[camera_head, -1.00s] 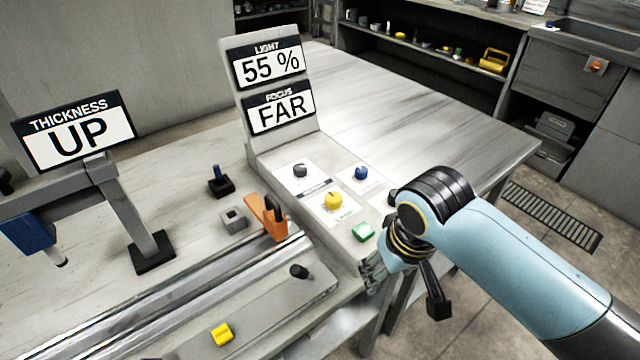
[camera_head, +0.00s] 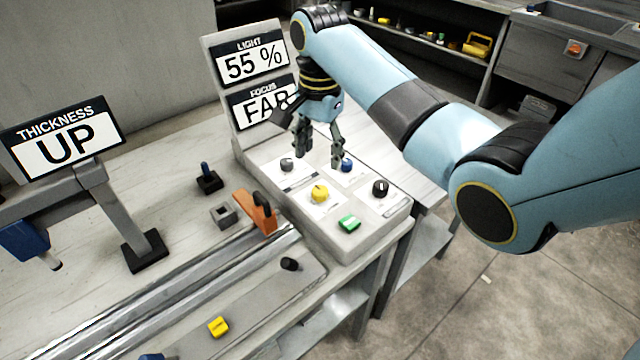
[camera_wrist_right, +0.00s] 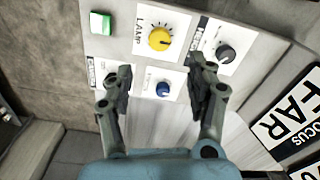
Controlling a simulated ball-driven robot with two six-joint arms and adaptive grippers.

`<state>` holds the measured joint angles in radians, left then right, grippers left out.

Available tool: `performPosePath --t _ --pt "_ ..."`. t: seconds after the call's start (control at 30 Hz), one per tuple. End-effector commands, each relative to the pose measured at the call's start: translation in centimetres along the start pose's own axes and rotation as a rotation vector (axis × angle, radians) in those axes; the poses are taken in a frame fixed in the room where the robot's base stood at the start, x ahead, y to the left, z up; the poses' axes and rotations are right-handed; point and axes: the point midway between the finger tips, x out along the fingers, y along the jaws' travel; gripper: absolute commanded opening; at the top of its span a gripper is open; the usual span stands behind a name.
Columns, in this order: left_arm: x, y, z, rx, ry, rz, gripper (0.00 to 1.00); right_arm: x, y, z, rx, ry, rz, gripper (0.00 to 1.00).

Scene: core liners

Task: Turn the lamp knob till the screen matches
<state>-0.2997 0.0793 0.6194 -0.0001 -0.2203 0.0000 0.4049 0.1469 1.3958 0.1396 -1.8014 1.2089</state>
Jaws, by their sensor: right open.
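The lamp knob is the yellow knob (camera_head: 319,193) on the sloped panel (camera_head: 345,250). In the right wrist view the yellow knob (camera_wrist_right: 159,39) sits beside a label reading LAMP. The upper screen (camera_head: 249,63) reads LIGHT 55 %. The lower screen (camera_head: 250,105) reads FOCUS FAR and my right gripper partly covers it in the head view. My right gripper (camera_head: 320,160) is open and empty, fingers pointing down above the back of the panel, apart from the yellow knob. In the wrist view a blue knob (camera_wrist_right: 163,88) shows between its fingers. My left gripper is not in view.
The panel also carries a grey knob (camera_head: 287,164), a black knob (camera_head: 380,188) and a green button (camera_head: 349,223). Left of it are an orange clamp (camera_head: 254,212), metal rails and a THICKNESS screen (camera_head: 65,142) reading UP. The floor to the right is open.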

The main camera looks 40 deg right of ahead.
Motion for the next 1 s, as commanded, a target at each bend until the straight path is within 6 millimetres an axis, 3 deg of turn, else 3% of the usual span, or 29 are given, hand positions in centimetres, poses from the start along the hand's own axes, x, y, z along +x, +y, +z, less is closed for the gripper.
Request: performPosePath --t 0.2,0.43,0.6,0.87,1.0 --pt "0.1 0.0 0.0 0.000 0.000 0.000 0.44 4.5 0.2 0.1 -0.002 -0.001 0.005 0.57" --pt "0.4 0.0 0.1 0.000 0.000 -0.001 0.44 8.3 0.1 0.1 -0.003 0.000 0.002 0.57" --pt "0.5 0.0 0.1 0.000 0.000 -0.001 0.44 9.4 0.1 0.1 -0.004 0.001 0.000 0.57" --pt "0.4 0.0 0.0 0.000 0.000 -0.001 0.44 9.6 0.1 0.1 -0.004 0.001 0.000 0.57" --pt "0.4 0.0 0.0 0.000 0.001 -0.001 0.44 9.5 0.1 0.1 -0.004 0.001 0.000 0.40"
